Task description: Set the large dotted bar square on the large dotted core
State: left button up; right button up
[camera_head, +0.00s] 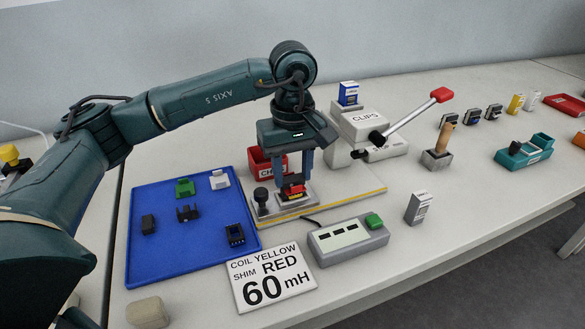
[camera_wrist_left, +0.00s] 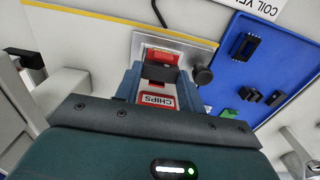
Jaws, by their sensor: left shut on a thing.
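My left gripper (camera_head: 292,176) points down over the grey fixture (camera_head: 277,207) on the yellow-edged board. It is shut on a dark bar, the large dotted bar (camera_wrist_left: 160,72), which lies across between the fingertips in the left wrist view. Just below the bar is a red piece (camera_head: 293,190), also visible in the left wrist view (camera_wrist_left: 163,55), on the fixture. The large dotted core is mostly hidden under the gripper and red piece. I cannot tell whether the bar touches what is below it, and no dots are readable. My right gripper is not in view.
A blue tray (camera_head: 150,262) to the left holds green, white and several black parts. A red CHIPS bin (camera_head: 259,166) stands behind the gripper, a lever press (camera_head: 370,130) to its right. A meter (camera_head: 347,240) and a sign (camera_head: 271,278) are in front.

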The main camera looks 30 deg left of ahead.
pick_arm(q)
jog(key=o, duration=1.1)
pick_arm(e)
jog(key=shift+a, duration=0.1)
pick_arm(q)
notch_tip(320, 180, up, 13)
jog(key=shift+r+p, duration=0.15)
jog(key=shift+p, duration=0.5)
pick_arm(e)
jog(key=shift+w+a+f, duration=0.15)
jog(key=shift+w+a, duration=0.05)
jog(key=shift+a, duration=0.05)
